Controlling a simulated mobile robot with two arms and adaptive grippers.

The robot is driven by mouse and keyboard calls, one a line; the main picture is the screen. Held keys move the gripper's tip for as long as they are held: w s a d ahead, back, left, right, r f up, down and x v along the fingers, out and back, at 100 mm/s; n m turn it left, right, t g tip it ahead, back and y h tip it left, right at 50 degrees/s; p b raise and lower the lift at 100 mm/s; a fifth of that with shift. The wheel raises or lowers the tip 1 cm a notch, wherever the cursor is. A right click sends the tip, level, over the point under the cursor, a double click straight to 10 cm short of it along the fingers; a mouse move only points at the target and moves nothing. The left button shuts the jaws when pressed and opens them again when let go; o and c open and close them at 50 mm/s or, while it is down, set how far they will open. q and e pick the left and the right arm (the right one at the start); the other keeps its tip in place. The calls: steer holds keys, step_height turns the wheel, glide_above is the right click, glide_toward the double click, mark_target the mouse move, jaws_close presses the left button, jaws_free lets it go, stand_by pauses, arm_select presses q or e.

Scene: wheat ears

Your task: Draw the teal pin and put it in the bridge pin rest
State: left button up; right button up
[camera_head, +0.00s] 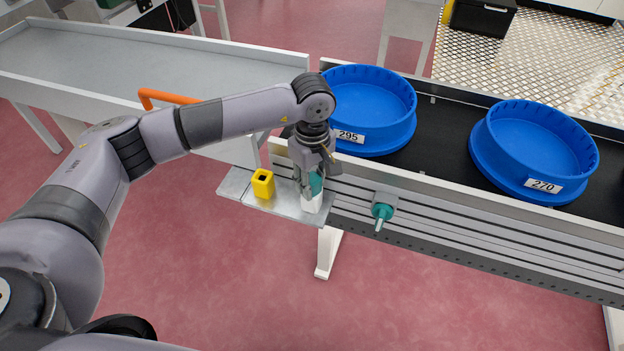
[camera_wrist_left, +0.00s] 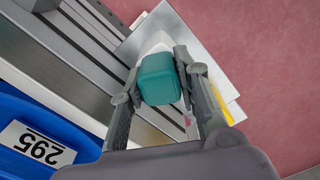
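The teal pin shows as a rounded, block-shaped teal head (camera_wrist_left: 160,79) in the left wrist view, between the fingers. My left gripper (camera_head: 316,179) points down over a small metal plate (camera_head: 235,183) beside the conveyor. Its fingers (camera_wrist_left: 159,75) appear to press on both sides of the teal head. In the head view the teal part (camera_head: 316,184) is partly covered by the fingers. A white block (camera_head: 311,203) is directly below it on the plate; I cannot tell whether the pin is seated in it. My right gripper is not in view.
A teal round knob with a rod (camera_head: 382,212) sits on the conveyor's side rail. Blue tubs labelled 295 (camera_head: 366,112) and 270 (camera_head: 533,150) stand on the belt. An orange handle (camera_head: 165,97) is behind my arm.

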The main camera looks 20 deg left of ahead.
arm_select(q)
steer(key=o, duration=0.5)
steer(key=shift+c, duration=0.2)
